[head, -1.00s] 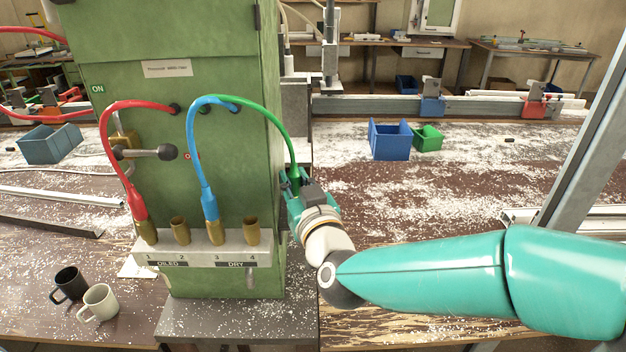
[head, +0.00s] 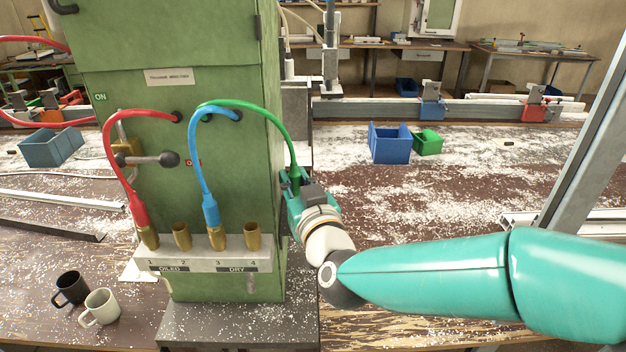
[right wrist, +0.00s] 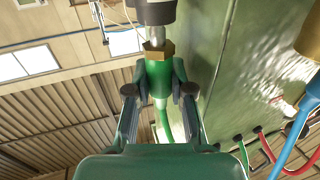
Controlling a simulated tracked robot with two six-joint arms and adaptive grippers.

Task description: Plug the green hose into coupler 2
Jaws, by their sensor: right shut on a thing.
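The green hose (head: 250,107) arches from the green machine over to its right side. My right gripper (head: 295,185) is shut on its end beside the machine's right edge. In the right wrist view the fingers of the right gripper (right wrist: 160,95) close around the green hose end (right wrist: 158,78), with a brass collar and metal tip beyond. Coupler 2 (head: 182,236) is an upright, empty brass socket. The red hose (head: 137,207) is in coupler 1 and the blue hose (head: 210,208) in coupler 3. Coupler 4 (head: 252,235) is empty. My left gripper is out of view.
A lever with a dark knob (head: 169,159) sticks out above the couplers, between the red and blue hoses. A black mug (head: 70,288) and a white mug (head: 101,308) stand at lower left. Blue (head: 389,144) and green (head: 428,142) bins stand behind my right arm.

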